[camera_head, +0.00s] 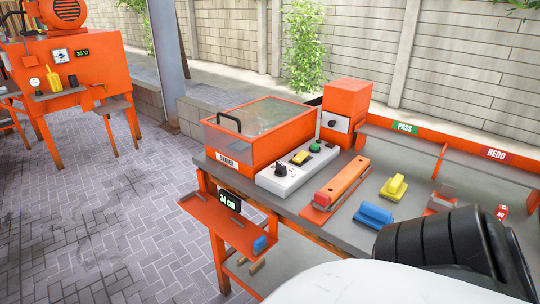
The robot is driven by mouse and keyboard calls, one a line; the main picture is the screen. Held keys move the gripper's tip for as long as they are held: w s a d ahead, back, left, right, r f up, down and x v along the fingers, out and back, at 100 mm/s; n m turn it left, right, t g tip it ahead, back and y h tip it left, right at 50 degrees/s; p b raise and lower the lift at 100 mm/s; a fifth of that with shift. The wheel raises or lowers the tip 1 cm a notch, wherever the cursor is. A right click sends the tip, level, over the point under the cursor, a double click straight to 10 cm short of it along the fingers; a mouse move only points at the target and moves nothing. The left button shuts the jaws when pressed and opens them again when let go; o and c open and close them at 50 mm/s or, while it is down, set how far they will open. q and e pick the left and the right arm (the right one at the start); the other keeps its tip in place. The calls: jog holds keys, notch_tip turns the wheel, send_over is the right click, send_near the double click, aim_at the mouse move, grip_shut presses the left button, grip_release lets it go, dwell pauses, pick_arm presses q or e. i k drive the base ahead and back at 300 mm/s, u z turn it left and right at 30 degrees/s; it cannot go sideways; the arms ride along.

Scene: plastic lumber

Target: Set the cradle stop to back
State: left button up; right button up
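No part is labelled as the cradle stop, so I cannot tell for sure which it is. An orange shelf (210,225) hangs off the bench's left end, with a display reading 34 cm (230,201). A small blue block (260,244) sits at the shelf's near end. Neither gripper shows; a black ribbed part of mine covers the lower right.
Bins marked PASS (404,128) and REDO (495,154) line the back. Paved floor is open at left.

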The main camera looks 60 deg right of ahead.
aim_at(322, 201)
jog(key=u, duration=0.05)
jog(key=k, duration=0.35)
jog(key=z, duration=0.75)
